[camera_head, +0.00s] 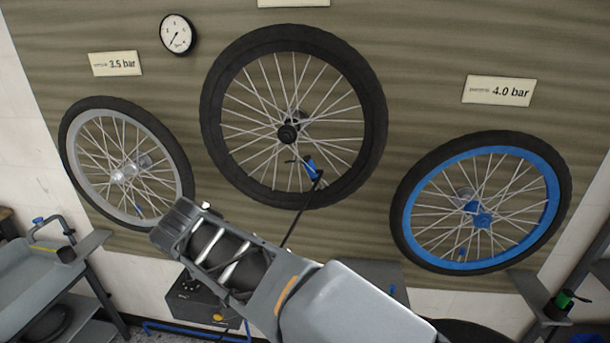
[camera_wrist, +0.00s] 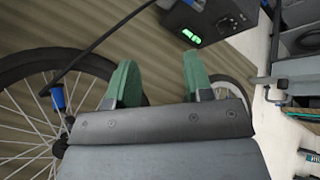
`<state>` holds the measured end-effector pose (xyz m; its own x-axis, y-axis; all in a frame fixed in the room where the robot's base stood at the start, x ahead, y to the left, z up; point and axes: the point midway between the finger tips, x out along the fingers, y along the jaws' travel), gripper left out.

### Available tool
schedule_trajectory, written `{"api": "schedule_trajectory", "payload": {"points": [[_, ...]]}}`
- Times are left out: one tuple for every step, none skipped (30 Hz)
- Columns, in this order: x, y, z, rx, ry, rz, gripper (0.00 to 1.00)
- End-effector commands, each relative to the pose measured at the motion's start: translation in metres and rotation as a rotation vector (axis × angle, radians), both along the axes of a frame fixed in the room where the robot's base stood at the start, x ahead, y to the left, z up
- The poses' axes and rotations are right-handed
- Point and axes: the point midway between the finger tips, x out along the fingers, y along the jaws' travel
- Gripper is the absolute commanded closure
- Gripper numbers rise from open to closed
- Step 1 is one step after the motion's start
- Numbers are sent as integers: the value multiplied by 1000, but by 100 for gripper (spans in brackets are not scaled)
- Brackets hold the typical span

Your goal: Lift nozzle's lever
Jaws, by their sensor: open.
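The blue nozzle (camera_head: 311,168) sits at the lower inner rim of the middle wheel (camera_head: 213,105), with a black hose attached. A thin dark piece, perhaps its lever (camera_head: 292,161), sticks out to its left; its exact pose is too small to tell. The nozzle also shows at the left of the wrist view (camera_wrist: 58,97). My gripper (camera_wrist: 158,72) has two green fingers spread apart with nothing between them. The nozzle lies to the left of the fingers in that view, apart from them. In the head view my arm is below the middle wheel and the fingertips cannot be made out.
A grey-rimmed wheel (camera_head: 68,150) hangs left under a 3.5 bar sign; a blue-rimmed wheel (camera_head: 400,215) hangs right under a 4.0 bar sign. A dark pump box (camera_wrist: 213,22) with a green display stands below. Shelves (camera_head: 40,285) flank the lower left.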

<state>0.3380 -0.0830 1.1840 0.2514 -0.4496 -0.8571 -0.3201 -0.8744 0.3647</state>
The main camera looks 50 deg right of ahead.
Motion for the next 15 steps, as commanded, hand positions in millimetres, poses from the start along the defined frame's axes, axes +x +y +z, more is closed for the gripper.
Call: {"api": "schedule_trajectory", "payload": {"points": [[13,-19,-8,-96,-6,-86,53],[19,-31,-3,-162,-19,-143,53],[27,-46,5,-247,-43,-216,53],[32,-57,12,-310,-68,-272,53],[38,-66,19,-372,-95,-326,53],[44,-78,29,-453,-136,-394,53],[49,-85,36,-511,-170,-442,53],[54,-91,44,-565,-206,-485,53],[59,-99,53,-634,-255,-537,53],[63,-103,60,-680,-292,-573,53],[65,-107,66,-724,-328,-606,53],[69,-111,74,-775,-373,-643,53],[71,-113,79,-809,-404,-665,53],[73,-114,84,-839,-434,-686,53],[75,-116,89,-872,-468,-708,53]]}}
